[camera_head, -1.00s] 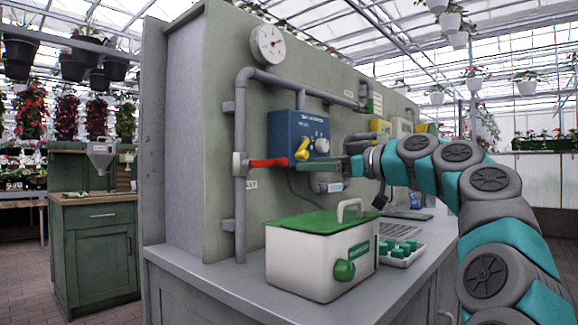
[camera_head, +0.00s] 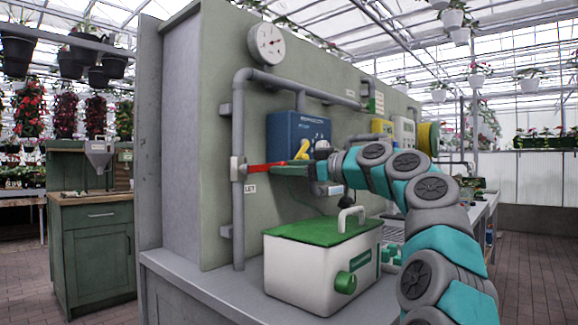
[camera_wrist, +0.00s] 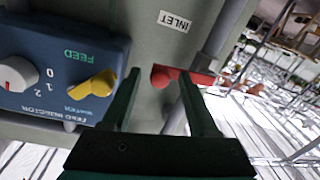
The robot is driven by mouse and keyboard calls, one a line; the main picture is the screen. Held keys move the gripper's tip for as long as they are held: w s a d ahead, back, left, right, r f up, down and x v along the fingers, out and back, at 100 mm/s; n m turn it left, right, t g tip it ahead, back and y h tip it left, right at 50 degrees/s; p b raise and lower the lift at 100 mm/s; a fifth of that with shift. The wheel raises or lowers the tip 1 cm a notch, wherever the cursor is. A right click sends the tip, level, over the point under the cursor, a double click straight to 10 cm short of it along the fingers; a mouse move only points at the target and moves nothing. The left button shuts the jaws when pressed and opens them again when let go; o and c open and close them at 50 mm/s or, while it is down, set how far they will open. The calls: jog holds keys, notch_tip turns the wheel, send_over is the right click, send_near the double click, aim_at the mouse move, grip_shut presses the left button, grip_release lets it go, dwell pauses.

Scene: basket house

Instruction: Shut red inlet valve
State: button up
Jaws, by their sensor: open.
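The red inlet valve handle (camera_head: 256,168) sticks out sideways to the right from a valve body on the vertical grey pipe (camera_head: 239,215). My gripper (camera_head: 275,171) is at the handle, its dark green fingers reaching left along it. In the wrist view, my open gripper (camera_wrist: 159,75) has its two fingers apart, with the rounded red handle end (camera_wrist: 161,77) between their tips. The handle's shaft runs on past the right finger, which hides part of it. I cannot tell whether either finger touches the handle.
A blue feed box (camera_head: 284,133) with a yellow lever (camera_wrist: 92,84) is close to my gripper. An INLET label (camera_wrist: 174,21) is on the panel. A white box with a green lid (camera_head: 315,231) stands on the bench below. A gauge (camera_head: 266,43) is above.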

jog(key=shift+c, duration=0.2)
grip_shut()
dwell(1.1)
